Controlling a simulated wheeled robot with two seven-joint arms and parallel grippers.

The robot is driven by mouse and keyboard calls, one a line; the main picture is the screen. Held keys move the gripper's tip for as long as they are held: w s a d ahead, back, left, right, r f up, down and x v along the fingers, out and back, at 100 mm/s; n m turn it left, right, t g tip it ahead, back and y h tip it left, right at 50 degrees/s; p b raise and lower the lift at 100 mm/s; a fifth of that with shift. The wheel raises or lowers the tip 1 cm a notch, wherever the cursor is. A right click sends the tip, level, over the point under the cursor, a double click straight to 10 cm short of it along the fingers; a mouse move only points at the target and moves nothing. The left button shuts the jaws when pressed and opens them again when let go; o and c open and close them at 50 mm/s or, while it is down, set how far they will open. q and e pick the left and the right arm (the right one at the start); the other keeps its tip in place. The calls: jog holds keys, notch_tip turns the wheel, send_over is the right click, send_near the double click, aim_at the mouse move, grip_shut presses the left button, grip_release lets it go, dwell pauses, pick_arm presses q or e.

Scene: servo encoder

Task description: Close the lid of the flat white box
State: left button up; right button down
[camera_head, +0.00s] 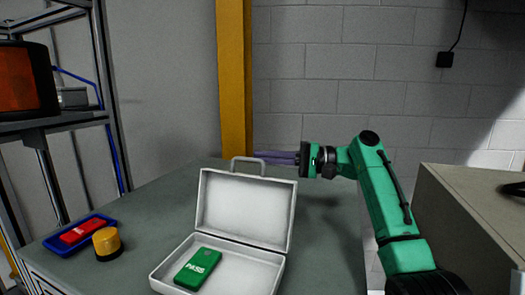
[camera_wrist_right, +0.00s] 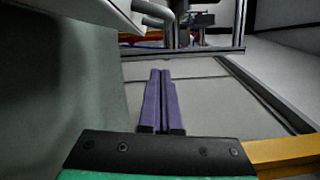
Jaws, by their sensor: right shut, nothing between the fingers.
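The flat white box (camera_head: 158,277) stands open on the grey-green table. Its lid (camera_head: 243,207) is raised nearly upright at the back, with a handle (camera_head: 247,161) on its top edge. A green device marked PASS (camera_head: 198,268) lies inside the box. My right gripper (camera_head: 256,156) has its purple fingers shut and empty, level with the lid's top edge and behind it near the handle. In the right wrist view the fingers (camera_wrist_right: 161,72) are together, and the lid (camera_wrist_right: 92,12) and handle (camera_wrist_right: 155,15) show at upper left. I cannot tell whether they touch. My left gripper is not in view.
A blue tray (camera_head: 62,243) with a red device (camera_head: 82,230) lies at the left, beside a yellow-orange cylinder (camera_head: 107,243). A yellow post (camera_head: 235,80) stands behind the table. A grey-brown cabinet (camera_head: 455,225) is at the right.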

jog(key=s, duration=0.2)
jog(key=s+a, duration=0.1)
jog(key=s, duration=0.1)
jog(key=shift+a+r+p, duration=0.1)
jog(key=shift+r+p, duration=0.2)
jog(key=shift+p, duration=0.05)
jog(key=shift+w, duration=0.1)
jog(key=shift+s+a+r+n+h+b, duration=0.1)
jog(key=shift+s+a+r+n+b, duration=0.1)
jog(key=shift+s+n+b, duration=0.2)
jog(key=shift+s+a+r+n+h+b, duration=0.1)
jog(key=shift+s+a+r+n+b, duration=0.1)
jog(key=shift+s+n+b, duration=0.25)
jog(key=shift+s+a+r+n+h+b, duration=0.1)
jog(key=shift+s+a+r+n+b, duration=0.15)
jog(key=shift+s, duration=0.3)
jog(key=s+a+f+n+h+b, duration=0.1)
jog(key=s+a+n+b, duration=0.1)
jog(key=s, duration=0.4)
jog(key=s+a+f+n+t+b, duration=0.1)
jog(key=s+a+f+n+b, duration=0.1)
jog(key=s+n+b, duration=0.3)
jog(key=s+a+f+n+h+b, duration=0.1)
jog(key=s+a+n+b, duration=0.2)
jog(key=s+b, duration=0.2)
jog(key=shift+s+f+h, duration=0.2)
jog(key=shift+s+h, duration=0.1)
jog(key=shift+s, duration=0.65)
